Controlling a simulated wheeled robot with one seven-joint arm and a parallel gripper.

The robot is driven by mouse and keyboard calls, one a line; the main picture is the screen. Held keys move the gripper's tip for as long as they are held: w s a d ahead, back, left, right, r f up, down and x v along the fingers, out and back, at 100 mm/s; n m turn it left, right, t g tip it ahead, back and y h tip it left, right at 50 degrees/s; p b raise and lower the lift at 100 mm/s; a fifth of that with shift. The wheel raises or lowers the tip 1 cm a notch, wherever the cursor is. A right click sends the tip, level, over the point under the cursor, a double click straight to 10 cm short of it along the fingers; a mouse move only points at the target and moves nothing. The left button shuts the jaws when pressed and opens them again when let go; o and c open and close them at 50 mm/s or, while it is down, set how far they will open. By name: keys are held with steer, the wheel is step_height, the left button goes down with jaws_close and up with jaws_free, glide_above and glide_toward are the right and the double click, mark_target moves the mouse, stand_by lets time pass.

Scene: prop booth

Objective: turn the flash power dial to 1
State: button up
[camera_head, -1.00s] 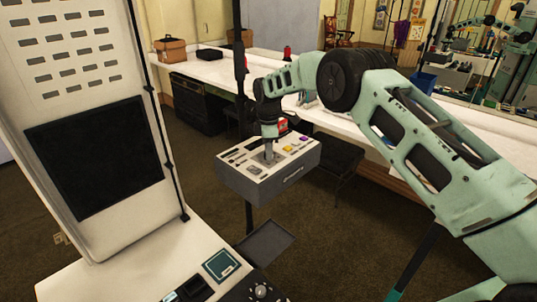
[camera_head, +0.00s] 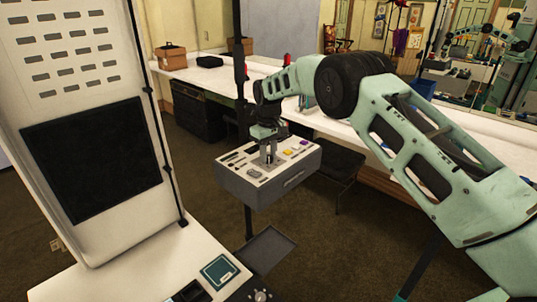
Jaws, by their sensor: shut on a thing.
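A grey control box (camera_head: 285,186) with a pale top panel stands on a thin pole in the middle of the view. Its top carries a yellow button (camera_head: 289,152), a purple button (camera_head: 304,142) and a grey button near the front left. My gripper (camera_head: 268,160) points straight down onto the middle of this panel, with its fingers shut. The flash power dial is not clearly seen; what lies between the fingertips is hidden by them. The dial's setting and any numbers cannot be read.
A white console (camera_head: 130,275) with a tall vented panel (camera_head: 92,140) stands at the left. A dark tray (camera_head: 266,250) sits below the box. A long white counter (camera_head: 215,78) runs behind, with a brown box (camera_head: 171,50) on it.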

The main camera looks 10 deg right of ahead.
steer(key=m, duration=0.6)
steer(key=shift+r+m, duration=0.1)
steer(key=shift+m, duration=0.2)
steer(key=m, duration=0.5)
steer(key=shift+w, duration=0.1)
steer(key=shift+m, duration=0.4)
steer(key=o, duration=1)
step_height(320, 180, up, 17)
steer(key=b, duration=0.1)
steer(key=shift+r, duration=0.15)
